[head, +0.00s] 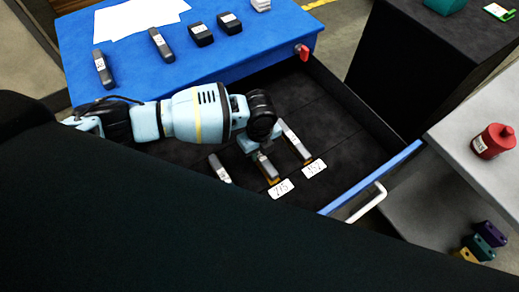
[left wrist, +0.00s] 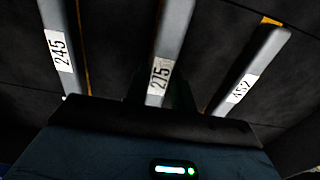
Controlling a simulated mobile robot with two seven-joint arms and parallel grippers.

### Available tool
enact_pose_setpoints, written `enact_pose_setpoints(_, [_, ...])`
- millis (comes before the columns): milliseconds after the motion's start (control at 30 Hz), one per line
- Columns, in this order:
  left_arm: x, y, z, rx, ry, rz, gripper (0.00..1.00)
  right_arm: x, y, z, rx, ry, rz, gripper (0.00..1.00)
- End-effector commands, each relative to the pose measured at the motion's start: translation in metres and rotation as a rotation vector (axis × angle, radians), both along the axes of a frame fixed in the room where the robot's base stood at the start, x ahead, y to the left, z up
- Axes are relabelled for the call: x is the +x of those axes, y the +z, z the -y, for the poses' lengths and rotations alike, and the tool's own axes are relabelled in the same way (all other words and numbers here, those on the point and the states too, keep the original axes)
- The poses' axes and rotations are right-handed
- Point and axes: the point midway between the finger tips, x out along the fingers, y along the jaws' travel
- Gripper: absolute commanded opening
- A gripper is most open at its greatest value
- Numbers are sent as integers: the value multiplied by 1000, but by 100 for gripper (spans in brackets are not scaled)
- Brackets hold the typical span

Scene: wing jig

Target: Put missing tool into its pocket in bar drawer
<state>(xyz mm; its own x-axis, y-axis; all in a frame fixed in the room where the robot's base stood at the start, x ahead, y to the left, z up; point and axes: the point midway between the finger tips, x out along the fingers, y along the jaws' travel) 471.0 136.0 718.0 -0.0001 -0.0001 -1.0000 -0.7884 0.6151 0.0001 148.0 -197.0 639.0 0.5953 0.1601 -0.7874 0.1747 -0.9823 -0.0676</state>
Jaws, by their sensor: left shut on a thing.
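The open drawer (head: 345,160) has a dark lining with bar-shaped tools in it. My left gripper (head: 258,150) reaches down into it and is shut on the middle grey bar (head: 266,168), whose label reads 275 in the left wrist view (left wrist: 173,45). An orange pocket edge shows beside this bar; I cannot tell whether it is fully seated. The bar labelled 245 (left wrist: 58,45) lies to its left, also in the head view (head: 219,168). A third bar (left wrist: 255,65), label perhaps 452, lies to its right (head: 295,140). My right gripper is not in view.
White tags (head: 281,189) lie by the bar ends. The blue top (head: 265,48) behind holds papers (head: 135,18) and several dark tools (head: 162,45). A red piece (head: 303,52) sits at its corner. A grey cart (head: 455,140) with a red can (head: 493,141) stands right.

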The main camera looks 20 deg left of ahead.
Motion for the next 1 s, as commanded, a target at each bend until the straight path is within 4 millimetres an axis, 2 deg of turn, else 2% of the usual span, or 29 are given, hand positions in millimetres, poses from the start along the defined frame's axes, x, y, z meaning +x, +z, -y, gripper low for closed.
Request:
enact_pose_setpoints(900, [1, -7, 0, -1, 0, 3, 0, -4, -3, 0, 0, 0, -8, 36])
enact_pose_setpoints(933, [1, -7, 0, -1, 0, 3, 29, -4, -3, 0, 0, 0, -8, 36])
enact_pose_setpoints(1000, [1, -7, 0, -2, 0, 2, 38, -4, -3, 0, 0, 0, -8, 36])
